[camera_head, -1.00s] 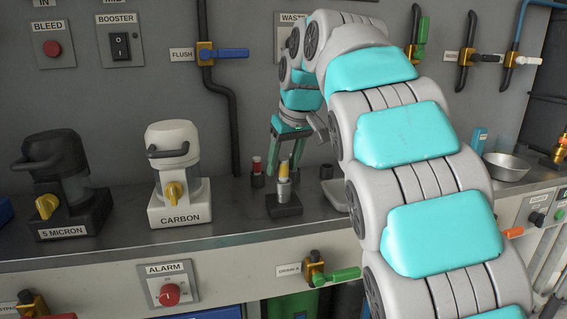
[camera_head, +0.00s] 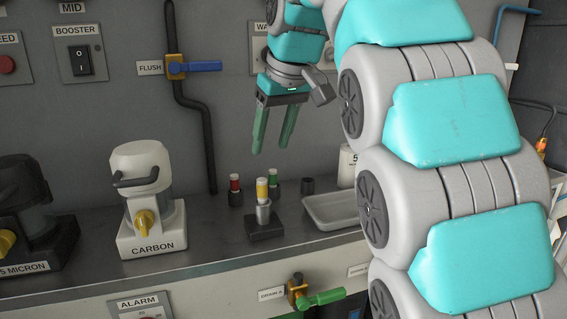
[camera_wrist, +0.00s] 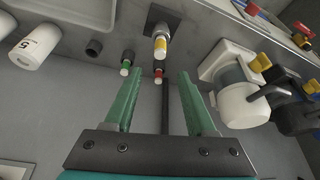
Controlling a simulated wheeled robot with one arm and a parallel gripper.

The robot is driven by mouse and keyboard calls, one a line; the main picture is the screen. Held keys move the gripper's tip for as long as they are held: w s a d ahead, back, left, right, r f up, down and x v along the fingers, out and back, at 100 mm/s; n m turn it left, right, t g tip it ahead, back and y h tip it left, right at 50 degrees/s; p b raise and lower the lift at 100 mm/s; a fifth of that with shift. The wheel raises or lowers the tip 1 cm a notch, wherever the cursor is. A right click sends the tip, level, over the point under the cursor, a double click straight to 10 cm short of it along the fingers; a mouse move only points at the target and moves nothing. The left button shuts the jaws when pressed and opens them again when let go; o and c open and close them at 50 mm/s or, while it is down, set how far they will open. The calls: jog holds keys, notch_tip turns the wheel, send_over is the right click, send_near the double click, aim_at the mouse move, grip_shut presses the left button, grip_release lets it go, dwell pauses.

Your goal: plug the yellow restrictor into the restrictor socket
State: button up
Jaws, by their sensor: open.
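The yellow restrictor (camera_head: 262,190), white with a yellow band, stands upright on top of the metal socket (camera_head: 264,213) on its black block. In the wrist view, the restrictor (camera_wrist: 160,46) and the dark block (camera_wrist: 162,17) show at top centre. How deep it sits cannot be told. My gripper (camera_head: 271,148) is open and empty, with green fingers pointing down. It hangs above the restrictor, apart from it. In the wrist view, its spread fingers (camera_wrist: 158,76) have nothing held between them.
A white tray (camera_head: 335,224) lies right of the socket, and the carbon filter (camera_head: 148,200) stands left.

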jog(key=s+d+f+m+g, duration=0.2)
jog(key=s+d+f, duration=0.3)
jog(key=s+f, duration=0.5)
jog(key=s+d+f+m+g+h, duration=0.1)
jog(key=s+d+f, duration=0.3)
jog(key=s+f, duration=0.7)
jog(key=s+d+f+m+g+h, duration=0.1)
jog(key=s+d+f, duration=0.4)
jog(key=s+f, duration=0.6)
jog(key=shift+s+d+f+m+g, duration=0.3)
jog(key=shift+f+m+g, duration=0.55)
jog(key=shift+m, duration=0.25)
jog(key=shift+a, duration=0.1)
jog(key=shift+c, duration=0.5)
